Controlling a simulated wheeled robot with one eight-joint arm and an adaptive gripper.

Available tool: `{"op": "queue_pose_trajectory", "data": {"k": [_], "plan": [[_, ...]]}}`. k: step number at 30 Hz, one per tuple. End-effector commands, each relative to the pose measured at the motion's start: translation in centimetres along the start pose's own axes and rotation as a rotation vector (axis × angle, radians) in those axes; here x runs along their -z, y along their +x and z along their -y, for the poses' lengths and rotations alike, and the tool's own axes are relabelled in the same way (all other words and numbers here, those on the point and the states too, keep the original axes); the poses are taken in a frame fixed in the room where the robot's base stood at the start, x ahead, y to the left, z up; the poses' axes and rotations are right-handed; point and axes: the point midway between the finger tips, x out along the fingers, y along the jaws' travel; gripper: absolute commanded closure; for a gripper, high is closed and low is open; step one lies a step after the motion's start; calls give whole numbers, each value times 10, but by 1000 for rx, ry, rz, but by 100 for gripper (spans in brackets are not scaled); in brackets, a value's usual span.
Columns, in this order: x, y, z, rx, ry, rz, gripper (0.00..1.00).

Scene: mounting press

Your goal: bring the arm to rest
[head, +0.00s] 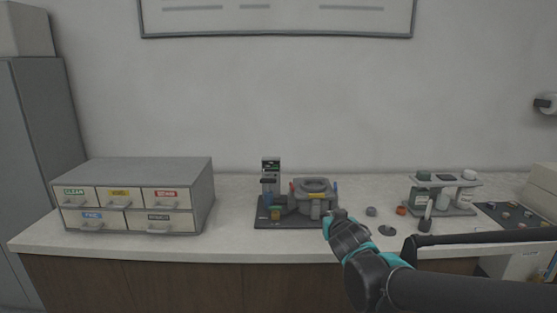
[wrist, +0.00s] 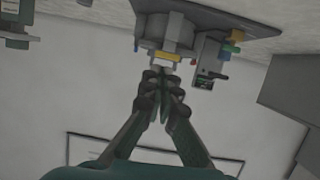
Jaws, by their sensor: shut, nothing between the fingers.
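My gripper (head: 338,216) is at the front right of the mounting press (head: 314,188) in the head view, with my arm reaching in from the right. In the wrist view the fingers of my gripper (wrist: 162,80) are closed together with nothing between them. The press (wrist: 165,30) shows beyond the fingertips there, with a yellow part close to them. I cannot tell whether the fingertips touch it. In the head view the press stands on a dark base plate with an upright control unit (head: 270,178) at its left.
A grey drawer cabinet (head: 190,180) with labelled drawers stands on the left of the counter (head: 235,215). Right of the press are small round pieces (head: 371,211), a bottle rack (head: 457,209) and a dark tray (head: 512,215). The counter between cabinet and press is clear.

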Motion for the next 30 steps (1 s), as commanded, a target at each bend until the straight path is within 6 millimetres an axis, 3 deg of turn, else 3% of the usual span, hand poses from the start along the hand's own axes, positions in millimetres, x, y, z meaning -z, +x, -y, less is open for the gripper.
{"op": "queue_pose_trajectory", "data": {"k": [5, 11, 16, 21, 25, 30], "plan": [[-27, 1, -18, -53, 0, 100, 100], [-75, -5, -39, -105, -2, 281, 100], [-131, -23, -49, -110, -2, 508, 100], [-186, -54, -42, -35, -4, 752, 100], [-204, -70, -34, 21, -7, 846, 100], [-207, -73, -33, 33, -8, 863, 100]]}}
